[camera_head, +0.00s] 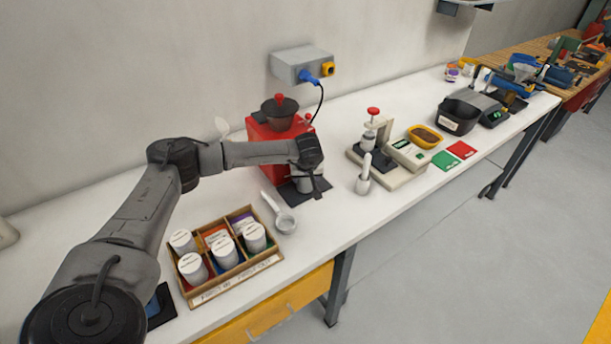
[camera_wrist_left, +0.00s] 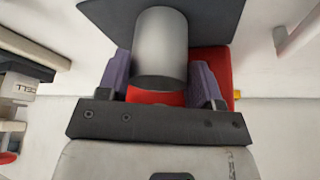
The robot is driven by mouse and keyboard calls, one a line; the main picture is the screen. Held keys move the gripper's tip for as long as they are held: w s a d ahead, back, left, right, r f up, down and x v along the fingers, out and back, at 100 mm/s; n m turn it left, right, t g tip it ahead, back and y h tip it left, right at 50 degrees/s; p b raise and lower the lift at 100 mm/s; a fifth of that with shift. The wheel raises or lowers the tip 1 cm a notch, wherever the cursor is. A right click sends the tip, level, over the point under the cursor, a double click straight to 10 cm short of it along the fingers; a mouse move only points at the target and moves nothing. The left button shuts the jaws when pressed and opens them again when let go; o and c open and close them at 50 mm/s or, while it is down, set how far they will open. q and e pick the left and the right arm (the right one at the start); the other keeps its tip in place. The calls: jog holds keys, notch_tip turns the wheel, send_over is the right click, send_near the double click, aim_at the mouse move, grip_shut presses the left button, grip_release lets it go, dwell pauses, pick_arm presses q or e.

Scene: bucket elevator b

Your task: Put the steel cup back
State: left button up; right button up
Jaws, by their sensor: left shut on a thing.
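The steel cup (camera_head: 304,184) is at the front of the red grinder (camera_head: 266,165), just over or on a dark mat (camera_head: 288,195). My left gripper (camera_head: 312,172) is shut on it. In the left wrist view the cup (camera_wrist_left: 160,45) is a plain grey cylinder between the two purple-grey fingers of the gripper (camera_wrist_left: 161,78). The dark mat (camera_wrist_left: 215,22) shows behind it. I cannot tell whether the cup touches the mat. My right gripper is out of view.
A wooden box (camera_head: 236,280) with several white-lidded cans stands at the front left. A press with a red knob (camera_head: 373,112) and a small pale holder (camera_head: 363,185) stand to the right. The white bench's front edge is near.

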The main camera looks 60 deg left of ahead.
pick_arm(q)
jog(key=o, duration=1.3)
jog(key=shift+f, duration=0.1)
jog(key=shift+d+r, duration=0.1)
jog(key=shift+r, duration=0.2)
jog(key=p+v, duration=0.1)
jog(key=v, duration=1)
jog(key=shift+s+d+r+p, duration=0.1)
jog(key=shift+d+r+p, duration=0.05)
jog(key=shift+r+p, duration=0.2)
